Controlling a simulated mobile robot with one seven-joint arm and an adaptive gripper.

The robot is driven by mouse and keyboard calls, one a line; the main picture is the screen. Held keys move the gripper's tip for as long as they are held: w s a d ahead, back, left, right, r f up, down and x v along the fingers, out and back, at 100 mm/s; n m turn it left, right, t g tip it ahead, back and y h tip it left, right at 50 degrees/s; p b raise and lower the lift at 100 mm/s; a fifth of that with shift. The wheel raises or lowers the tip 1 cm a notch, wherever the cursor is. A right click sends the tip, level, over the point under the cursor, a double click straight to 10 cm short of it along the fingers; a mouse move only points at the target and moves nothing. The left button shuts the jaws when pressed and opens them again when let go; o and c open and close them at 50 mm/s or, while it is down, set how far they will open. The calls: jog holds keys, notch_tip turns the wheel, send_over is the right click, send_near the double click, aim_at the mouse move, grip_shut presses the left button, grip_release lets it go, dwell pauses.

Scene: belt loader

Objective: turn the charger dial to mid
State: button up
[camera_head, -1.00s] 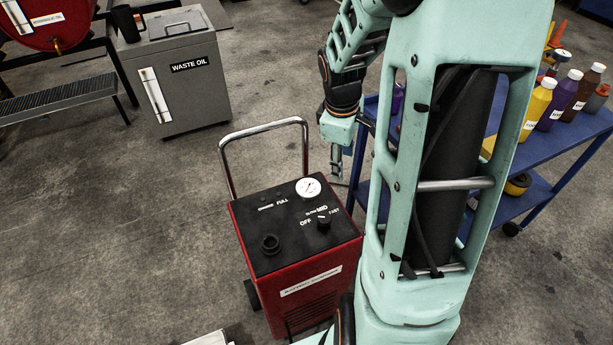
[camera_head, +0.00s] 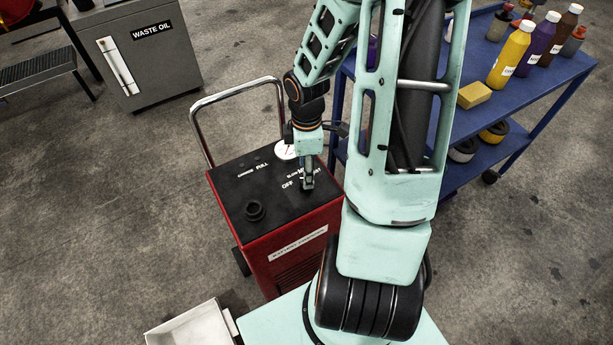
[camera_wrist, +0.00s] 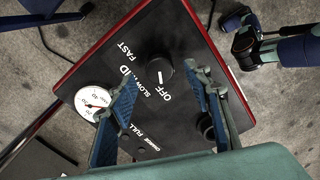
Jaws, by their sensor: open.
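The charger (camera_head: 232,218) is a red box with a black top panel and a chrome handle. Its dial (camera_wrist: 158,73) is a round black knob, and its white mark points toward the OFF label (camera_wrist: 167,95). SLOW, MID and FAST labels run along the panel in the wrist view; MID is partly covered. My gripper (camera_head: 308,184) is over the dial in the head view and hides it. In the wrist view my gripper (camera_wrist: 165,76) is open, with the dial between the fingertips in the picture. I cannot tell whether the fingertips reach down around it.
A gauge (camera_wrist: 94,102) and a black cap (camera_head: 255,210) sit on the same panel near the dial. A blue cart (camera_head: 540,75) with bottles stands to the right. A waste oil bin (camera_head: 150,60) stands behind left. A pale tray (camera_head: 190,325) is at the front.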

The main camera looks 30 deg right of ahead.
jog(key=shift+f, duration=1.35)
jog(key=shift+c, duration=0.6)
jog(key=c, duration=1)
